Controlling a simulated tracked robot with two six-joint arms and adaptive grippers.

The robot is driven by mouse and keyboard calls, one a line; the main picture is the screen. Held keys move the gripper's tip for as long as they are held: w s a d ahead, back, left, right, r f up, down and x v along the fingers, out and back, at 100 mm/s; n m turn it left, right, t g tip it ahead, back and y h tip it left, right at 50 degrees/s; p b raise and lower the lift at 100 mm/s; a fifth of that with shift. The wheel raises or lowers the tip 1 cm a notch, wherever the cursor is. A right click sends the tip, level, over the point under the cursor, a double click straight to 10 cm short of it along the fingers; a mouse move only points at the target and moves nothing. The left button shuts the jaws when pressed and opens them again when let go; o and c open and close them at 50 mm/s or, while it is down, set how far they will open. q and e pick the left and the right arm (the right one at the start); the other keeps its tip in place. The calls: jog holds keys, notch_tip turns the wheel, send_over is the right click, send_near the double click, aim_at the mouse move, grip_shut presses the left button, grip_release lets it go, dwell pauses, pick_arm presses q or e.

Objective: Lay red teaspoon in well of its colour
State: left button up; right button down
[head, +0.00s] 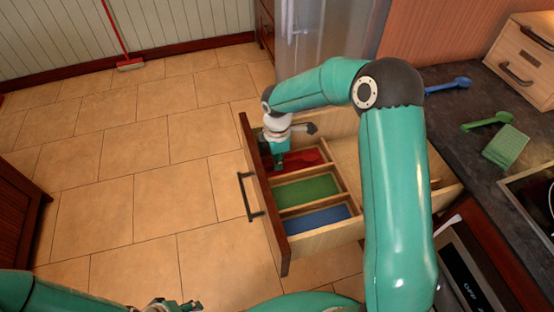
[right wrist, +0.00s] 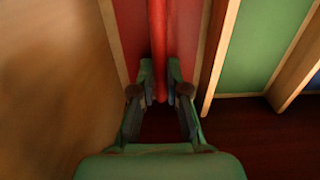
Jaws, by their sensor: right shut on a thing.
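The red teaspoon (right wrist: 158,45) is between the fingers of my right gripper (right wrist: 160,90), which is shut on its handle. In the right wrist view the handle runs up out of the frame, over the red well (right wrist: 130,30). In the head view my right gripper (head: 279,164) points down into the open drawer (head: 285,240) at the red well (head: 322,150). The spoon is hard to tell from the red floor there, and I cannot tell whether it touches it. My left gripper (head: 180,305) is partly in view at the bottom edge, its jaws unclear.
The green well (head: 305,190) and blue well (head: 318,218) look empty. Wooden dividers and the drawer front with its handle (head: 250,197) surround the wells. On the right counter lie a blue spoon (head: 450,84), a green spoon (head: 488,121), a green sponge (head: 506,147) and a wooden box (head: 520,65).

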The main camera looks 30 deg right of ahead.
jog(key=c, duration=1.1)
grip_release()
notch_tip(320, 180, up, 12)
jog(key=p, duration=0.9)
